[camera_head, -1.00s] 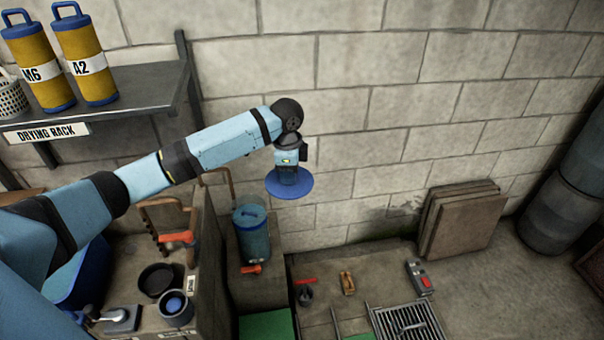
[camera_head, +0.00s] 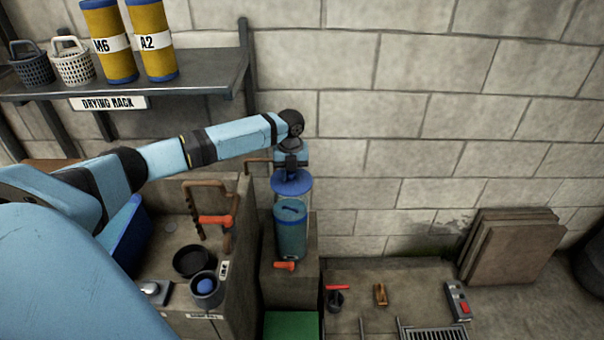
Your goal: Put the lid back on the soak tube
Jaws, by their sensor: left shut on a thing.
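My left gripper (camera_head: 291,168) is shut on the blue round lid (camera_head: 292,184) and holds it roughly level, with the gripper above it. The soak tube (camera_head: 291,238) stands upright on a concrete ledge below, with a blue ring and a handle-like bar showing near the top of its teal part. Faint clear walls seem to rise from there towards the lid. The lid lines up over the tube in the picture; I cannot tell whether it touches the rim. My right gripper is not in view.
An orange-handled valve (camera_head: 285,265) sits at the tube's foot. Left of it, a bench holds a pipe with an orange lever (camera_head: 215,220) and dark cups (camera_head: 192,261). The drying rack (camera_head: 200,88) is at upper left. The block wall (camera_head: 430,120) stands behind.

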